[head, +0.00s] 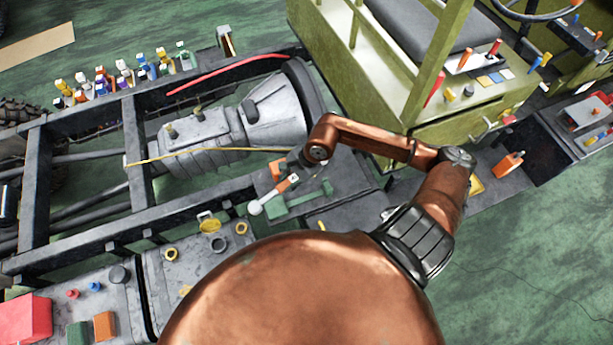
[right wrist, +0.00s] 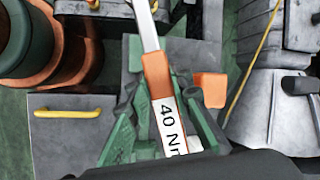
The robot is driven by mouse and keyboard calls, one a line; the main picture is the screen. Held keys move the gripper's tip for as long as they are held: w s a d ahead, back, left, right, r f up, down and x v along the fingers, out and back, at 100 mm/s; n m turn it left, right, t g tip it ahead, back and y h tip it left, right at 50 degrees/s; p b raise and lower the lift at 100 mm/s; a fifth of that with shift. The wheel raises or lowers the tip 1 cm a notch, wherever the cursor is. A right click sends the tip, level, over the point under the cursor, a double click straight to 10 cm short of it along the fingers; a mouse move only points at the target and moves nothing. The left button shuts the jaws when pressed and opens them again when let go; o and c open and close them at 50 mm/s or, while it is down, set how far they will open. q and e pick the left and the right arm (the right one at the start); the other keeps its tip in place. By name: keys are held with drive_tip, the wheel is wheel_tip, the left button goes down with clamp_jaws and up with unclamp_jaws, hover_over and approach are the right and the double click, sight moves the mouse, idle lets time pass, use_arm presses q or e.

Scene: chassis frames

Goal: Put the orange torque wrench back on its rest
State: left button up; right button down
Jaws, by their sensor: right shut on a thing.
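The torque wrench (head: 280,187) has a steel shaft, a round pale head at its lower left end, an orange band and a white label. In the right wrist view the wrench (right wrist: 157,75) points up and out of the frame, and its label reads "40 N". My right gripper (right wrist: 158,90) is shut on its handle. A green rest (head: 300,201) lies beside and below the wrench on a dark plate. Part of this rest (right wrist: 134,52) also shows beside the shaft. I cannot tell whether they touch. My left gripper is out of view.
An orange block (head: 277,170) stands close to the wrench; it also shows in the right wrist view (right wrist: 210,89). A yellow handle (right wrist: 60,112) is on the plate's left side. The grey gearbox (head: 190,145) and dark frame rails (head: 140,232) lie to the left.

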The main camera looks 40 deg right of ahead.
drive_tip(key=s+d+f+m+g, duration=0.1)
drive_tip(key=s+d+m+g, duration=0.1)
drive_tip(key=d+m, duration=0.35)
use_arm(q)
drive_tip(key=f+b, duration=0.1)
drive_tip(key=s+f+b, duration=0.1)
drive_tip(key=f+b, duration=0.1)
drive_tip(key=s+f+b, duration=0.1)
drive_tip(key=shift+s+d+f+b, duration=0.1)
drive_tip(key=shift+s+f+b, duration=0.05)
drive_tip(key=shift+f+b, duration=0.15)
use_arm(e)
wheel_tip(320, 180, down, 8)
drive_tip(key=d+n, duration=0.1)
drive_tip(key=shift+d+r+y, duration=0.2)
drive_tip(key=shift+r+y, duration=0.05)
drive_tip(key=shift+y, duration=0.05)
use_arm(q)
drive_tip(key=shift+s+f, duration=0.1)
use_arm(e)
drive_tip(key=shift+s+n, duration=0.1)
drive_tip(key=shift+n, duration=0.15)
use_arm(q)
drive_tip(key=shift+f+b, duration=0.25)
drive_tip(key=shift+b, duration=0.1)
idle(0.5)
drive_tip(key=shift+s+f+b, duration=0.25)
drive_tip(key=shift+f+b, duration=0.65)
use_arm(e)
drive_tip(key=shift+f, duration=1)
